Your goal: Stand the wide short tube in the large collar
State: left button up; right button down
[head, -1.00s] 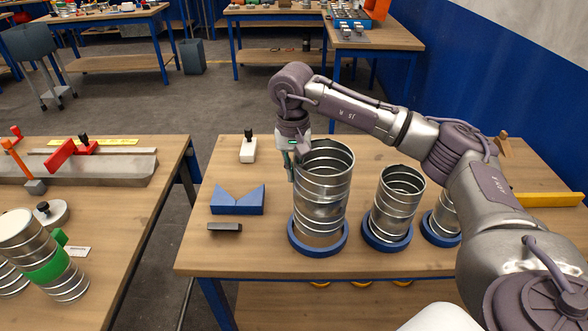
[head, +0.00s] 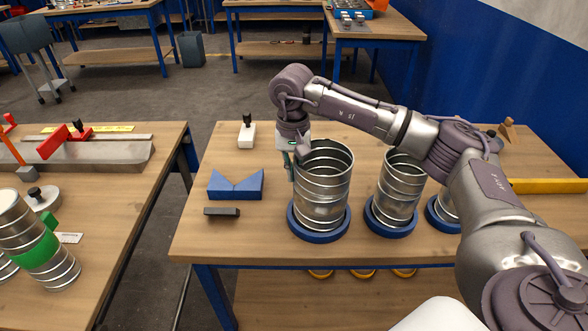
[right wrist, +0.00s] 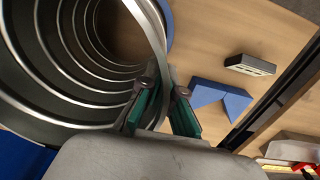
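The wide short tube (head: 322,190), ribbed shiny metal, is upright at the blue large collar (head: 296,228) on the middle table. Its lower end is within the collar's outline; I cannot tell whether it rests on the bottom. My right gripper (head: 290,158) is at the tube's left rim, pointing down. In the right wrist view, the right gripper (right wrist: 163,112) has one green-padded finger inside the tube (right wrist: 60,60) and one outside, with the wall between them. The fingers look closed on the wall, though the contact is partly hidden. My left gripper is out of view.
Two narrower tubes stand in blue collars to the right: the middle one (head: 400,190) and one partly behind my arm (head: 447,205). A blue V-block (head: 236,187), a dark bar (head: 221,212) and a white-based item (head: 247,135) lie left. A green-banded duct (head: 35,245) is on the left table.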

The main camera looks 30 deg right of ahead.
jog(key=shift+f, duration=0.25)
jog(key=c, duration=1.2)
grip_release()
jog(key=shift+c, duration=0.2)
notch_tip(320, 180, up, 12)
